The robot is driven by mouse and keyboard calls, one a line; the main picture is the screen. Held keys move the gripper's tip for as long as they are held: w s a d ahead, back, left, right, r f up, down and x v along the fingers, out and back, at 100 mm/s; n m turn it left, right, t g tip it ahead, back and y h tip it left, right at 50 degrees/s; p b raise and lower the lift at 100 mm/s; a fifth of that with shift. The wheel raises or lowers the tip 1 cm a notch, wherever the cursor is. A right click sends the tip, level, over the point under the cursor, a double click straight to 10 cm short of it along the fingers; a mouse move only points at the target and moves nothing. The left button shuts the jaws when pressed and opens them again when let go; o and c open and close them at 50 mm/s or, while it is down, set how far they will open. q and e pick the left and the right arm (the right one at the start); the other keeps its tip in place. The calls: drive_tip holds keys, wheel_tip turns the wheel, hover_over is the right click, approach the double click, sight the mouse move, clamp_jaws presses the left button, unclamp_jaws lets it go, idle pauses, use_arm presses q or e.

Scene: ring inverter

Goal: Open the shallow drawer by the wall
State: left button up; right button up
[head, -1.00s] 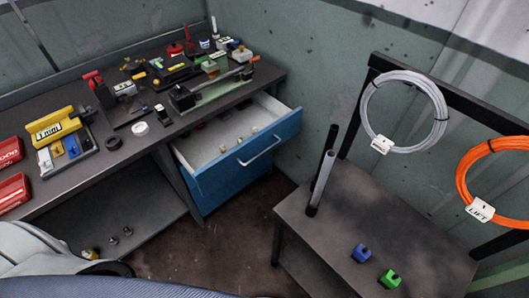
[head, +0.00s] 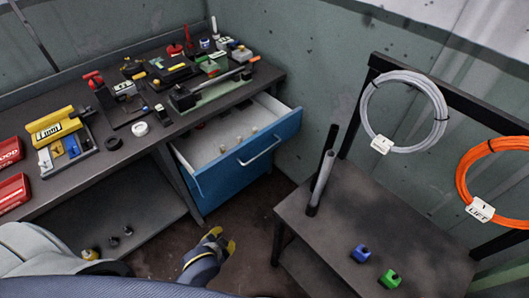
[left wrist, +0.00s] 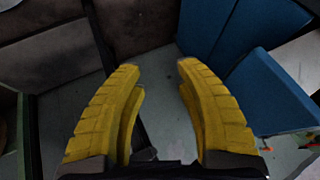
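The blue drawer (head: 245,160) under the bench's right end, by the wall, stands pulled out. Its pale inside shows several small light pieces, and its front carries a light bar handle (head: 259,152). My left gripper (head: 222,240) is low in front of the drawer, apart from the handle, with its yellow fingertips spread. In the left wrist view its two yellow fingers (left wrist: 158,75) are apart with nothing between them. Blue panels (left wrist: 272,98) of the drawer unit show to their right. My right gripper is not in view.
The bench (head: 110,165) holds tools, a yellow device and red boxes. Floor between bench and table is clear.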

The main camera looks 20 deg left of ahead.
sight(265, 151)
use_arm(q)
drive_tip(key=w+d+r+n+t+h, duration=0.45)
drive_tip(key=w+d+r+n, duration=0.2)
drive_tip(key=d+r, duration=0.35)
drive_tip(key=w+d+r+n+t+h, duration=0.4)
drive_tip(key=w+d+r+n+t, duration=0.25)
drive_tip(key=r, duration=0.45)
drive_tip(key=w+a+f+n+g+y, duration=0.1)
drive_tip(key=w+a+f+n+y, duration=0.3)
drive_tip(key=n, duration=0.4)
drive_tip(key=w+a+f+n+g+y, duration=0.1)
drive_tip(key=w+a+f+n+y, duration=0.2)
drive_tip(key=f+n+y, duration=0.4)
drive_tip(key=shift+n, duration=0.3)
drive_tip(key=x, duration=1.6)
drive_tip(key=shift+w+r, duration=0.1)
drive_tip(key=shift+r, duration=0.25)
drive_tip(key=shift+o, duration=0.4)
clamp_jaws()
